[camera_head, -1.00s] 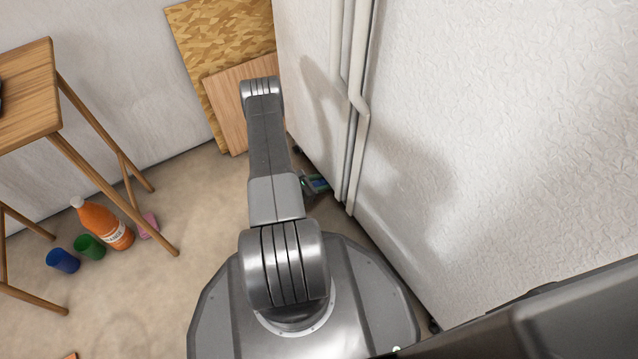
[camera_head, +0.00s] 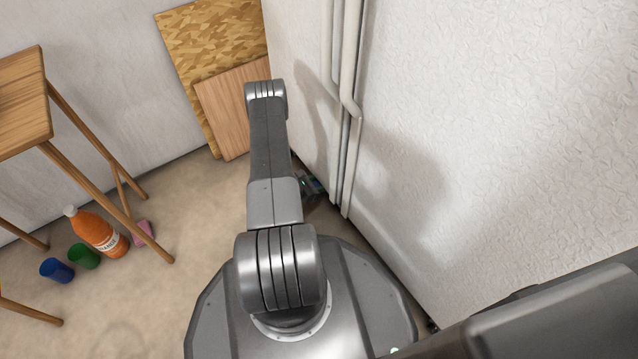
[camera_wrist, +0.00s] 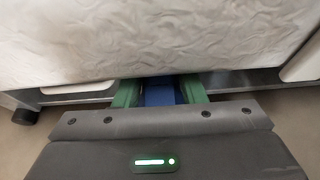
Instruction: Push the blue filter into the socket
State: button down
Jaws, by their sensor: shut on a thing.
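The blue filter (camera_wrist: 160,92) shows in the wrist view as a blue piece between the two green fingers of my gripper (camera_wrist: 160,94). The fingers are shut on it. The filter's far end is hidden below the lower edge of the white textured appliance (camera_wrist: 160,35), so I cannot tell how far it sits in the socket. The socket itself is not clearly visible. In the head view my gripper is mostly hidden behind my arm, low at the foot of the white appliance (camera_head: 500,110).
Wooden boards (camera_head: 228,75) lean at the back wall. A wooden table (camera_head: 22,105) stands left, with an orange bottle (camera_head: 95,230), a green cup (camera_head: 84,256), a blue cup (camera_head: 56,270) and a pink block (camera_head: 143,232) on the floor.

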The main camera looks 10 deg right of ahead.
jog(key=shift+w+d, duration=0.25)
jog(key=shift+d, duration=0.35)
jog(key=shift+w+d, duration=0.2)
jog(key=shift+d, duration=0.35)
jog(key=c, duration=0.8)
grip_release()
jog(key=shift+c, duration=0.2)
jog(key=p+v, duration=0.4)
jog(key=v, duration=1)
jog(key=shift+p, duration=0.35)
